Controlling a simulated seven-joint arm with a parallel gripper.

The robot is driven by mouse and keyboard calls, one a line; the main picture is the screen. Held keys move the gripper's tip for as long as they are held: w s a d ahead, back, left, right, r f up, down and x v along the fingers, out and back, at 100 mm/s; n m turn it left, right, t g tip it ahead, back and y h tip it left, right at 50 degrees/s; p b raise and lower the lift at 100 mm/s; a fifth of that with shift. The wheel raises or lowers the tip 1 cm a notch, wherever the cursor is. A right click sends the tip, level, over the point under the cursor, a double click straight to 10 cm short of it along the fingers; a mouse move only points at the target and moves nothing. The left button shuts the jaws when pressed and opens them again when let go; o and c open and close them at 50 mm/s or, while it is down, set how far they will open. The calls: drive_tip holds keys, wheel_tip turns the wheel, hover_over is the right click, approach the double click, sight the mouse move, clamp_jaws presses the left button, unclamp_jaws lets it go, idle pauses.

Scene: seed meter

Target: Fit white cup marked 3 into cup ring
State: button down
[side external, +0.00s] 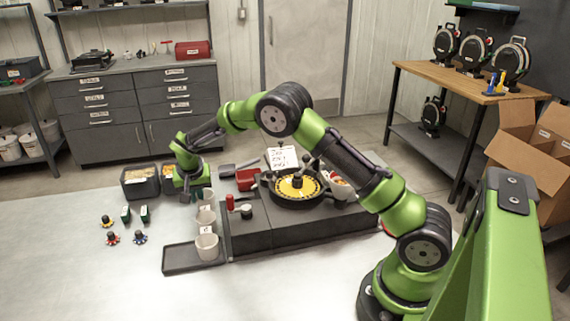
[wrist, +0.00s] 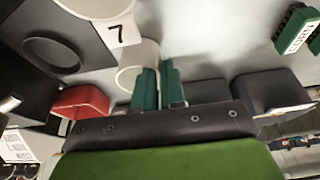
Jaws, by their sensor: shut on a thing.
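My gripper (wrist: 158,85) has its green fingers closed at the rim of a white cup (wrist: 133,62) in the wrist view. No number shows on this cup, so I cannot tell if it is the one marked 3. In the side view my gripper (side external: 194,194) is at the far end of a row of white cups (side external: 206,215). Another white cup, marked 7 (wrist: 105,8), is close by in the wrist view. A dark round ring (wrist: 52,38) on the black base is at left there, apart from the held cup.
The black base (side external: 272,229) carries a yellow seed plate (side external: 288,187). Seed bins (side external: 140,184) and a red box (wrist: 80,102) are near my gripper. Small knobs (side external: 113,238) lie left; the front left table is clear.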

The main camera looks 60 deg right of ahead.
drive_tip(key=shift+w+a+r, duration=0.15)
drive_tip(key=shift+a+r, duration=0.05)
drive_tip(key=shift+r, duration=0.25)
drive_tip(key=shift+r, duration=1.5)
drive_tip(key=shift+r, duration=0.15)
wheel_tip(320, 180, up, 4)
hover_over(213, 205)
drive_tip(key=s+d+m, duration=0.2)
drive_tip(key=s+d, duration=0.1)
drive_tip(key=s, duration=0.2)
drive_tip(key=shift+g+h, duration=0.3)
drive_tip(key=shift+g, duration=0.1)
drive_tip(key=shift+s+f, duration=0.1)
drive_tip(key=shift+f, duration=2.65)
drive_tip(key=shift+f, duration=1.15)
